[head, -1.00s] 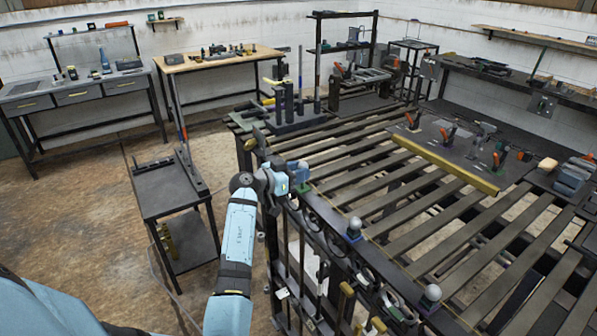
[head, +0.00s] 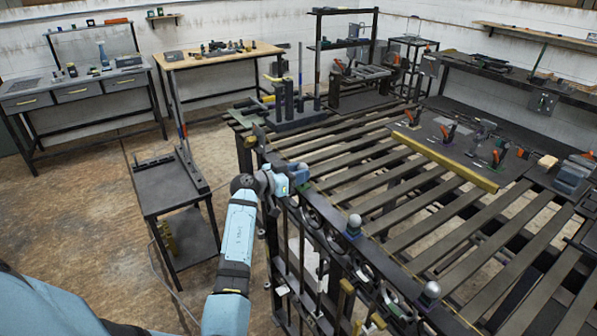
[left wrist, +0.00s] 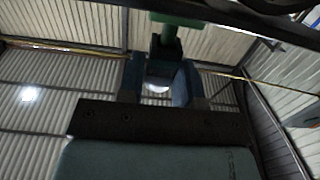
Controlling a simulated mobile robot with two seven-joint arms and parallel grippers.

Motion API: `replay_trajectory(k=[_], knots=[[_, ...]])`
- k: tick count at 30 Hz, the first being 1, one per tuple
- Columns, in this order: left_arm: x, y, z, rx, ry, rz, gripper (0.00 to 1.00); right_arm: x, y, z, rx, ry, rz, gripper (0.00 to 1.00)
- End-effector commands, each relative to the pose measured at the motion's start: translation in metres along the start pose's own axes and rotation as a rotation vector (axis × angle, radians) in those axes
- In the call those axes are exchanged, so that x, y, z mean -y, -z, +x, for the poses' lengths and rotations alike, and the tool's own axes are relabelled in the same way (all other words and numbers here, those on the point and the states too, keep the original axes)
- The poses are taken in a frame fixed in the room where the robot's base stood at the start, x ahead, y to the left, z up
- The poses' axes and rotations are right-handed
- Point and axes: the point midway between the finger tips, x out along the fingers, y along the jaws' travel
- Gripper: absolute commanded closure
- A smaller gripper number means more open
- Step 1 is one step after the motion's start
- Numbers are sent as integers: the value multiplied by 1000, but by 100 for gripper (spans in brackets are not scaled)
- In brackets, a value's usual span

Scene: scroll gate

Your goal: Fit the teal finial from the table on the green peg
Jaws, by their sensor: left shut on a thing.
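A green piece (left wrist: 178,20), which looks like the green peg, stands out from the dark rail at the top of that view. A dark part (left wrist: 168,47) lies between the fingers and the green piece, close against it. I cannot tell whether the finial is seated. My right gripper is not in view.
Two pale ball finials stand farther along the rail, one (head: 354,222) on a blue base, the other (head: 431,290) nearer me. A slatted bench (head: 420,195) lies behind the gate. A small dark table (head: 165,185) stands left of my arm, with open floor around it.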

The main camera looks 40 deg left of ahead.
Motion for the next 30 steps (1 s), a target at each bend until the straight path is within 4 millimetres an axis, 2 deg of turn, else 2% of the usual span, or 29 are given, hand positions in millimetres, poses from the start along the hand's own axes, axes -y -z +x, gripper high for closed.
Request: replay_trajectory(k=[30], knots=[[0, -15, 1, 0, 0, 1, 98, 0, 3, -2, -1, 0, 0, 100]])
